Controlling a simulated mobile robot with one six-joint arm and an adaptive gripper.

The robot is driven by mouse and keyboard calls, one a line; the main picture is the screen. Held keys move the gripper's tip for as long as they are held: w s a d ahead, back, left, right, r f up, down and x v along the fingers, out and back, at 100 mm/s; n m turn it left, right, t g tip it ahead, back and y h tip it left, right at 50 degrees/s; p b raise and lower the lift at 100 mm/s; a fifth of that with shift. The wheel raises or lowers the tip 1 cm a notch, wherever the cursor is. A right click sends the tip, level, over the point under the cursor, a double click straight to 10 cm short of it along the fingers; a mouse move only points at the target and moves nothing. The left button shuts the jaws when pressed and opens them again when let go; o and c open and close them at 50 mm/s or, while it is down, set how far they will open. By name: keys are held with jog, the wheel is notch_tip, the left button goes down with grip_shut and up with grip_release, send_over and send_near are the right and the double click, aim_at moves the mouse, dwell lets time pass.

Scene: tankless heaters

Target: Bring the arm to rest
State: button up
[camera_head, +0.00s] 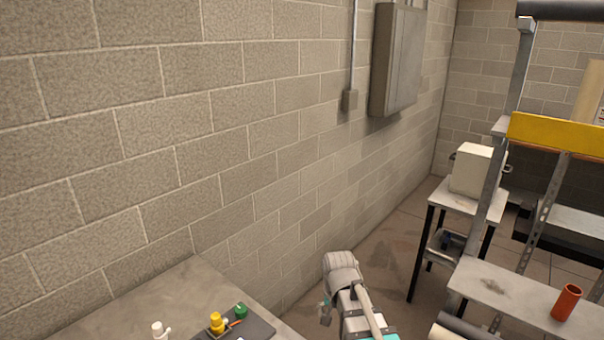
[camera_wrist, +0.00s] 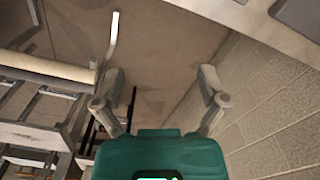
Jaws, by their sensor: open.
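My gripper (camera_wrist: 161,82) shows in the wrist view with its two fingers spread wide apart. It is open, and nothing is between the fingers. Beyond them are the floor and, at the right, the block wall (camera_wrist: 265,95). In the head view my arm rises at the bottom centre, over the floor to the right of the grey worktop (camera_head: 150,290). The gripper's fingertips cannot be made out clearly there.
At the right are a metal rack with a shelf (camera_head: 500,288), an orange cup (camera_head: 566,302) and a white box (camera_head: 477,170) on a stand. A grey cabinet (camera_head: 397,60) hangs on the wall.

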jog(key=s+d+n, duration=0.3)
jog(key=s+d, duration=0.3)
jog(key=d, duration=0.1)
jog(key=shift+s+d+n, duration=0.25)
jog(key=shift+n, duration=0.15)
